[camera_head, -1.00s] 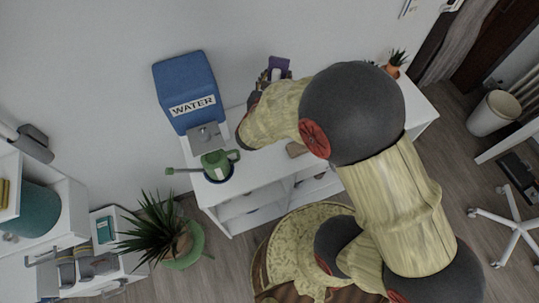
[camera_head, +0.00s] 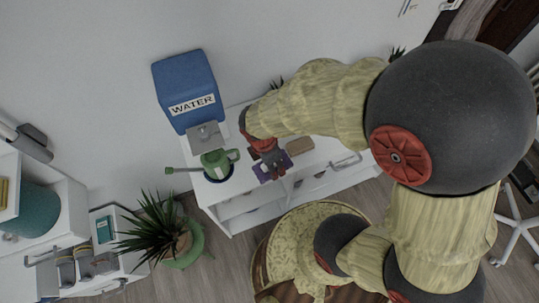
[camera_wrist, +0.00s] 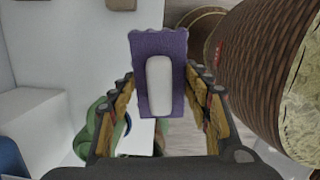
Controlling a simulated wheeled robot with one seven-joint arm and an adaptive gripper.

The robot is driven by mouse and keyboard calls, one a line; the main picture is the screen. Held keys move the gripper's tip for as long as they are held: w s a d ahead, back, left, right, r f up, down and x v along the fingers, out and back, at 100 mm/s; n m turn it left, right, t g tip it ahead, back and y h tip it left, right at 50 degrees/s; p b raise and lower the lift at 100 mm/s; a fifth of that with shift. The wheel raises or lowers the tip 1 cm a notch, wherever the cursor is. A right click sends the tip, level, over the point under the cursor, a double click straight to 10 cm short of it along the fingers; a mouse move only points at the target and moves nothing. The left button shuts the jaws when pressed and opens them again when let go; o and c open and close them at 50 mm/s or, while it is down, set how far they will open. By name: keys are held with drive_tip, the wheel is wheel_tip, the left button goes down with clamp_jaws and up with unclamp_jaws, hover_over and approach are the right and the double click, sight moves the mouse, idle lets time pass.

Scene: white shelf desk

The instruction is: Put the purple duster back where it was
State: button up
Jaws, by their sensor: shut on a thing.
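The purple duster (camera_wrist: 142,50) has a flat purple pad and a pale, rounded handle (camera_wrist: 159,85). In the wrist view it lies between my gripper's two fingers (camera_wrist: 160,105), with the handle toward the camera. In the head view my gripper (camera_head: 270,160) is over the front part of the white shelf desk (camera_head: 240,190), right of the green watering can. The duster (camera_head: 262,176) shows there as a purple patch, partly hidden by the fingers. Whether it touches the desk top I cannot tell.
The green watering can (camera_head: 214,162) stands close on the left, beside the blue water box (camera_head: 186,88). A brown block (camera_head: 300,146) lies on the desk just right of my gripper. A potted plant (camera_head: 160,225) stands on the floor at front left.

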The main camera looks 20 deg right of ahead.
sight(257, 173)
drive_tip(key=shift+m+y, duration=0.6)
drive_tip(key=shift+y, duration=0.1)
drive_tip(key=a, duration=0.5)
drive_tip(key=shift+s+r, duration=0.3)
drive_tip(key=shift+r, duration=0.05)
drive_tip(key=shift+w+a, duration=0.1)
drive_tip(key=shift+w, duration=0.1)
drive_tip(key=w+d+f+b, duration=0.1)
drive_tip(key=w+d+f, duration=0.1)
drive_tip(key=w+f, duration=0.1)
drive_tip(key=w+d+f+b, duration=0.1)
drive_tip(key=w+d+f, duration=0.2)
drive_tip(key=w+d+f+b, duration=0.1)
drive_tip(key=w+d+f, duration=0.2)
drive_tip(key=shift+w+b, duration=0.35)
drive_tip(key=shift+b, duration=0.05)
drive_tip(key=shift+w+d+f, duration=0.1)
drive_tip(key=shift+d, duration=0.05)
drive_tip(key=f, duration=0.1)
drive_tip(key=f+b, duration=0.1)
drive_tip(key=f, duration=0.1)
drive_tip(key=shift+w+d+f+b, duration=0.2)
drive_tip(key=shift+w+f+b, duration=0.05)
drive_tip(key=shift+f+b, duration=0.15)
drive_tip(key=o, duration=0.9)
